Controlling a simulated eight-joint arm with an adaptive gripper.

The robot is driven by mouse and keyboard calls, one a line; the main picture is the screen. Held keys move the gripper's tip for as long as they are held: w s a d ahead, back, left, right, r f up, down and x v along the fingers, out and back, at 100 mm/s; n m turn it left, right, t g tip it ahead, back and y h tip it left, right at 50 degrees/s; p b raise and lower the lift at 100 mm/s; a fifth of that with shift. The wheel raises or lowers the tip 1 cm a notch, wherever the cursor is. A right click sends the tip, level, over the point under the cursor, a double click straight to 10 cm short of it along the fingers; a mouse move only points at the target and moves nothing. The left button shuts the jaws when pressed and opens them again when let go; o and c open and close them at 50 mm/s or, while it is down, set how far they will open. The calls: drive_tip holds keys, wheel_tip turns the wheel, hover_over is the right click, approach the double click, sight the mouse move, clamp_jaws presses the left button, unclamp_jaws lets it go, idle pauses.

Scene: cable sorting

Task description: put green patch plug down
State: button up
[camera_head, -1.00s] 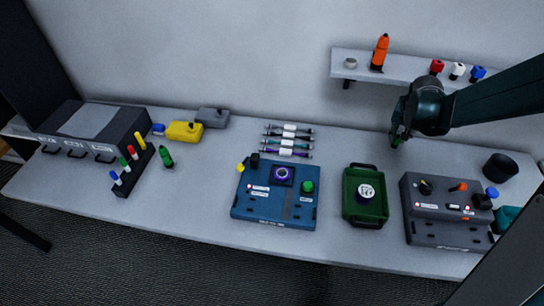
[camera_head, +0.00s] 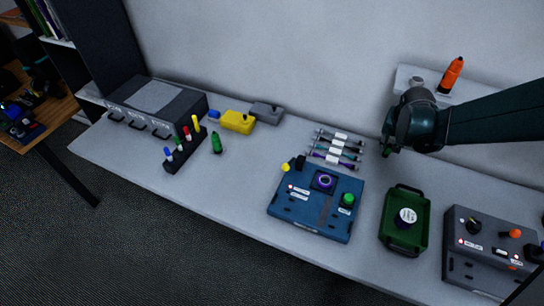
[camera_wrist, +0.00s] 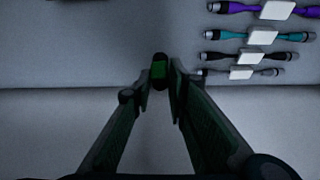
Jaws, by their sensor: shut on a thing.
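In the wrist view, a small dark-and-green plug (camera_wrist: 159,68) sits between the fingertips of my gripper (camera_wrist: 160,84), which is shut on it. In the head view my gripper (camera_head: 387,151) is at the back of the table, to the right of the labelled cables (camera_head: 337,149). A bit of green shows at its tip, and the rest of the plug is hidden there. In the wrist view, the cables (camera_wrist: 263,37) lie to the right of the plug, apart from it. Whether the plug touches the table cannot be told.
A blue box (camera_head: 285,219) and a green tray (camera_head: 390,233) holding a round white-topped thing stand in front. A grey panel box (camera_head: 459,262) is at the right. A plug rack (camera_head: 182,157) and a green bottle-like thing (camera_head: 216,143) stand left. A wall shelf (camera_head: 404,73) is behind my arm.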

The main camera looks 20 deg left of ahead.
drive_tip(key=s+a+r+p, duration=0.1)
drive_tip(key=s+a, duration=0.3)
drive_tip(key=a, duration=1)
drive_tip(key=s+a+r+m+p, duration=0.1)
drive_tip(key=s+a, duration=0.4)
drive_tip(key=a, duration=0.9)
drive_tip(key=s+a+r+m+h+p, duration=0.1)
drive_tip(key=s+a, duration=0.3)
drive_tip(key=a, duration=1)
drive_tip(key=shift+s+a+r+p, duration=0.25)
drive_tip(key=shift+s+r+p, duration=0.15)
drive_tip(key=shift+p, duration=0.35)
drive_tip(key=shift+f, duration=3.1)
drive_tip(key=shift+f+b, duration=0.35)
drive_tip(key=shift+f, duration=1.55)
drive_tip(key=shift+f, duration=0.15)
